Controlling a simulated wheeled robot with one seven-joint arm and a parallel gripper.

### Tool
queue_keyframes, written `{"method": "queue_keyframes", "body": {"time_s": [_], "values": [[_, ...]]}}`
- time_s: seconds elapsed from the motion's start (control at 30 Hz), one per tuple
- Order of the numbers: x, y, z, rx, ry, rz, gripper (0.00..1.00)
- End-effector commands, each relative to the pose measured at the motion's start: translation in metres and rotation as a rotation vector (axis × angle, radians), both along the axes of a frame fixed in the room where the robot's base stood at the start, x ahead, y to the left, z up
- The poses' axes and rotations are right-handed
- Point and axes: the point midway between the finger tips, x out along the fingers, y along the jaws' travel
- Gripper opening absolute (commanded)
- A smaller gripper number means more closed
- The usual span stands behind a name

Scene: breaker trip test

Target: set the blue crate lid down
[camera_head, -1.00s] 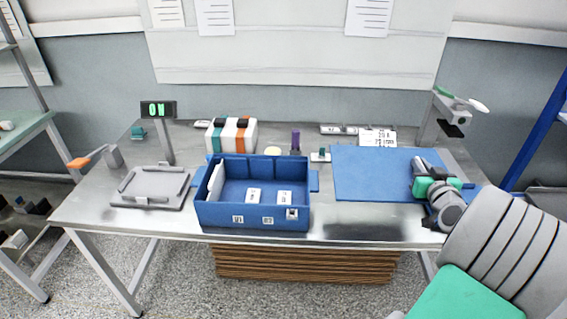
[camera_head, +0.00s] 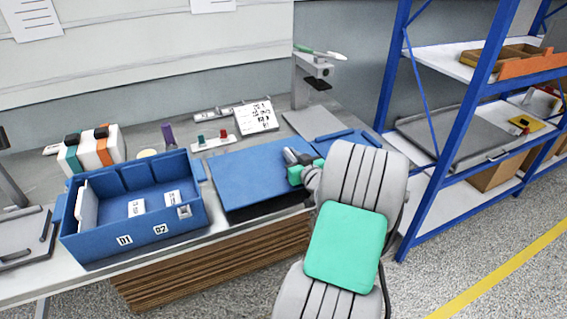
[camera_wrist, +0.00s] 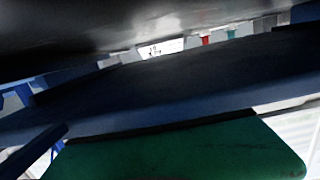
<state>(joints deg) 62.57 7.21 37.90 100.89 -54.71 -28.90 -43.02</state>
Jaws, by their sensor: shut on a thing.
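The blue crate lid (camera_head: 250,178) is a flat blue panel just right of the blue crate (camera_head: 128,200), over the workbench in the head view. My gripper (camera_head: 296,166), with green fingers, is shut on the lid's right side. A dark shadow lies along the lid's front edge; I cannot tell how much gap is under it. In the wrist view the dark blue lid (camera_wrist: 170,95) fills the middle, with a green finger (camera_wrist: 180,150) against its lower edge. More blue (camera_head: 345,137) shows right of my gripper; I cannot tell whether it is part of the lid.
A card (camera_head: 257,117) and a small block with red and green parts (camera_head: 213,142) stand behind the lid. A stand with a grey base (camera_head: 312,120) is at the back right. A blue-framed shelf rack (camera_head: 455,140) stands right of the bench. Open floor lies in front.

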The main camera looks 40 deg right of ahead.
Motion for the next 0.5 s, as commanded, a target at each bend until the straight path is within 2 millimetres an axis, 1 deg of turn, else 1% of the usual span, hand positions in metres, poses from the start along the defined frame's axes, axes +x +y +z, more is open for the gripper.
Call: {"method": "queue_keyframes", "body": {"time_s": [0.1,0.17,0.37,0.5], "values": [[-0.001,0.0,-0.023,0.005,0.002,-0.002,0.0],[-0.001,-0.001,-0.03,0.004,0.001,-0.003,0.0],[-0.001,-0.001,-0.03,-0.001,-0.001,-0.002,0.0],[-0.001,-0.001,-0.034,0.001,0.0,-0.002,0.0]]}}
